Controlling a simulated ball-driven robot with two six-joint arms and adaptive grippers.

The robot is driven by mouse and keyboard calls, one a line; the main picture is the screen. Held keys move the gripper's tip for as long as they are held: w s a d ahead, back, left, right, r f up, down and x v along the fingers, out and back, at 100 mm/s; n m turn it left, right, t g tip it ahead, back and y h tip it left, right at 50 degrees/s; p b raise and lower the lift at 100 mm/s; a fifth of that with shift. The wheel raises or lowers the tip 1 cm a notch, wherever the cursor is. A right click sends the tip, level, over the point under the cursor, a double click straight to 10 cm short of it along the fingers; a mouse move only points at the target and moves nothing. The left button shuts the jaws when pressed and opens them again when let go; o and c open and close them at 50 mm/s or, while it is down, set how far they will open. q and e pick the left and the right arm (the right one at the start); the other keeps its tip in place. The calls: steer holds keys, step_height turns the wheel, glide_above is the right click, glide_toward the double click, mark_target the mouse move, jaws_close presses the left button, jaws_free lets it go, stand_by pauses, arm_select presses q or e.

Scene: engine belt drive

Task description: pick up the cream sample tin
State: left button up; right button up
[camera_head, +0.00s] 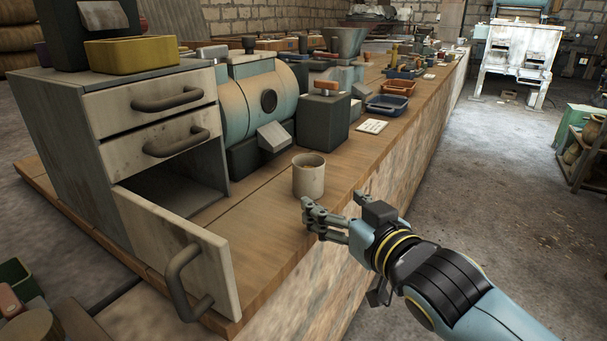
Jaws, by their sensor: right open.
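The cream sample tin (309,178) stands upright near the bench's front edge, right of the open lower drawer. It is a small round open-topped cup shape with a dark inside. My right gripper (332,203) reaches in from the lower right. Its fingers are spread, empty and just to the right of and nearer than the tin. I cannot tell whether a finger touches it. My left gripper is not in this view.
The lower drawer (180,245) of the grey cabinet is pulled open left of the tin. A blue cylindrical machine (262,98) and a dark block (322,122) stand behind it. A cream card (371,126) lies further along. Bench wood right of the drawer is bare.

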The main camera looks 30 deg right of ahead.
mark_target(314, 186)
steer(key=shift+w+d+f, duration=0.1)
steer(key=shift+w, duration=0.95)
steer(key=w, duration=0.2)
steer(key=shift+w+d+f, duration=0.1)
steer(key=shift+w+f, duration=0.15)
steer(key=shift+w, duration=0.05)
steer(key=w+b, duration=0.1)
steer(key=w, duration=0.4)
steer(key=shift+d+f, duration=0.1)
steer(key=shift+w, duration=0.55)
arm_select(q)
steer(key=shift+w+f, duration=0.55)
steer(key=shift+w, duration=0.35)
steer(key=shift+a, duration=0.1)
arm_select(e)
steer(key=c, duration=1.4)
steer(key=shift+o, duration=0.2)
